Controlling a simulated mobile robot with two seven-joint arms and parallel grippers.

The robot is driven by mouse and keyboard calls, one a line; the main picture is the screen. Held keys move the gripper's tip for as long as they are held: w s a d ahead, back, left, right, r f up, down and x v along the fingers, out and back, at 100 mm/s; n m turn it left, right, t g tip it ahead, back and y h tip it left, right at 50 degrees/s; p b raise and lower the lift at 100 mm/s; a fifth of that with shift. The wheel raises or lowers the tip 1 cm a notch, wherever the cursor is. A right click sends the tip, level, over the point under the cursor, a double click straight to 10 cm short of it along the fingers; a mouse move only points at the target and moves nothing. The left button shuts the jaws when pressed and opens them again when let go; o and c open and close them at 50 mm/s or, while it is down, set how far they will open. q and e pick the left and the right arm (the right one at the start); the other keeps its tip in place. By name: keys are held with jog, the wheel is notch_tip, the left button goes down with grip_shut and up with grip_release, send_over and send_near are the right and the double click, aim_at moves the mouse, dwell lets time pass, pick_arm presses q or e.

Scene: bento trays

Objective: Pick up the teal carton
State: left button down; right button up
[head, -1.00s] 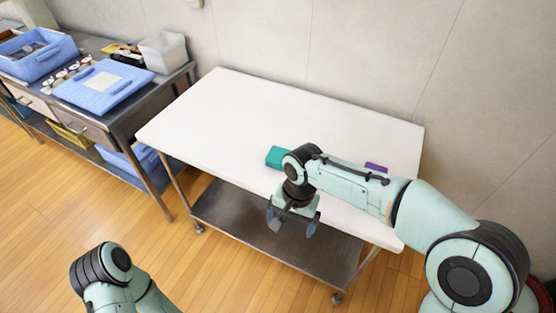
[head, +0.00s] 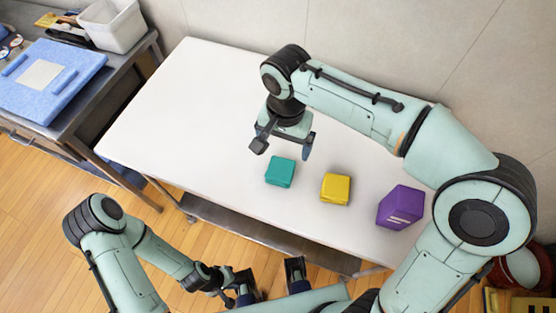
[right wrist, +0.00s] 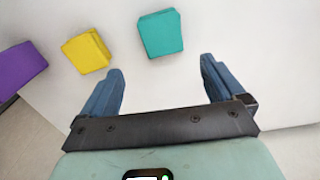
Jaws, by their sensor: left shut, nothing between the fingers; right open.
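The teal carton (head: 280,172) stands on the white table near its front edge, left of the other cartons. In the right wrist view the teal carton (right wrist: 161,33) lies beyond the fingertips, roughly between their lines. My right gripper (head: 283,147) is open and empty, just behind the teal carton in the head view and apart from it. Its open fingers also show in the right wrist view (right wrist: 162,70). My left gripper (head: 245,288) is shut and empty, low at the front, away from the carton.
A yellow carton (head: 336,188) stands right of the teal one, and a larger purple carton (head: 401,207) stands further right. The left part of the white table (head: 180,130) is clear.

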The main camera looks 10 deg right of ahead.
send_over(282, 166)
jog(key=f, duration=0.5)
jog(key=shift+s+d+b, duration=0.2)
jog(key=shift+s+b, duration=0.05)
jog(key=shift+b, duration=0.15)
jog(key=shift+w+a+f+b, duration=0.1)
jog(key=shift+w+f+b, duration=0.1)
jog(key=shift+f, duration=1.4)
jog(key=shift+w+a+f+b, duration=0.1)
jog(key=shift+f+b, duration=0.1)
jog(key=shift+f, duration=1.35)
jog(key=c, duration=1)
jog(key=shift+r, duration=0.1)
